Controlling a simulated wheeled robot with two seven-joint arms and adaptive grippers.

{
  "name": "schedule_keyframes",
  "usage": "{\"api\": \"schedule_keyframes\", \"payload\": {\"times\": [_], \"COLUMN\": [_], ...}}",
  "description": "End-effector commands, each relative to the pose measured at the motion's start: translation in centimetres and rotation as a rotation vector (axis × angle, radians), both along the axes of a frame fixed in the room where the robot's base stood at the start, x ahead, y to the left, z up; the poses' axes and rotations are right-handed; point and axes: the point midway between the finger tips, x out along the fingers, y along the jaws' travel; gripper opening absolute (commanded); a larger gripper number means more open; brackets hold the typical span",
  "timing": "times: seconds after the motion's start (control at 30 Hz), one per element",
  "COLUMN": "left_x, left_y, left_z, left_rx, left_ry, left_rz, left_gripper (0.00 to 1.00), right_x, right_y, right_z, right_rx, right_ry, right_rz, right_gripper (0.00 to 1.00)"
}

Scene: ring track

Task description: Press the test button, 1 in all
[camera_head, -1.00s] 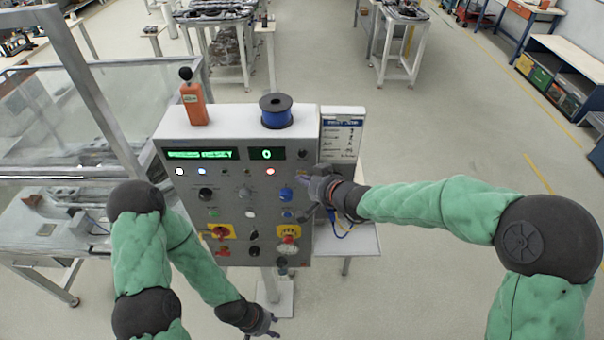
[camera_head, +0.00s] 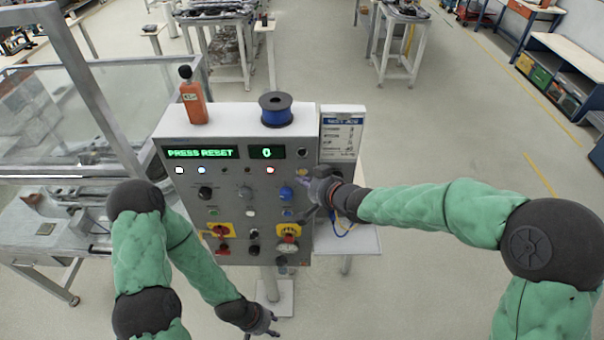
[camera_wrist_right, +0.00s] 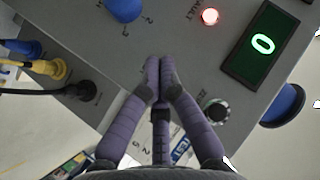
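A grey control panel (camera_head: 226,201) stands in the middle of the head view, and part of it fills the right wrist view (camera_wrist_right: 130,50). Its display (camera_head: 200,153) reads "PRESS RESET" and its counter (camera_head: 267,152) shows 0. Buttons on it include a blue one (camera_head: 286,194), a white one (camera_head: 251,213) and a green one (camera_head: 213,212). I cannot read which is the test button. My right gripper (camera_head: 309,178) is at the panel's right edge; in the wrist view its fingertips (camera_wrist_right: 158,62) meet with nothing between them. My left gripper (camera_head: 274,326) hangs low, below the panel, fingers spread and empty.
A red lamp (camera_wrist_right: 210,16) glows near the counter. An orange handheld device (camera_head: 194,102) and a blue spool (camera_head: 276,110) stand on the panel's top. A sign (camera_head: 341,137) is beside it. Cables plug in near my right gripper. A glass-fenced machine is at left; floor at right is open.

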Motion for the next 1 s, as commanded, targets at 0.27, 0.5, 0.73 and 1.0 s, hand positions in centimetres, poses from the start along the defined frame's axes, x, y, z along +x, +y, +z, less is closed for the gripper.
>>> {"api": "schedule_keyframes", "payload": {"times": [0.27,0.5,0.73,1.0], "left_x": [0.0,0.0,0.0,0.0], "left_y": [0.0,0.0,0.0,0.0], "left_z": [-0.1,-0.5,-1.3,-1.9], "left_rx": [0.000,0.000,0.000,0.000], "left_ry": [0.000,0.000,0.000,0.000], "left_rz": [0.000,0.000,0.000,0.000], "left_gripper": [0.40,0.40,0.40,0.40], "right_x": [-0.2,-1.1,-3.1,-5.0], "right_y": [0.0,0.0,0.0,0.0], "right_z": [0.0,-0.1,-0.1,0.0], "right_rx": [0.001,0.001,0.000,0.001], "right_ry": [0.001,0.001,0.000,0.000], "right_rz": [0.000,0.000,0.000,-0.001], "right_gripper": [0.00,0.00,0.00,0.00]}}
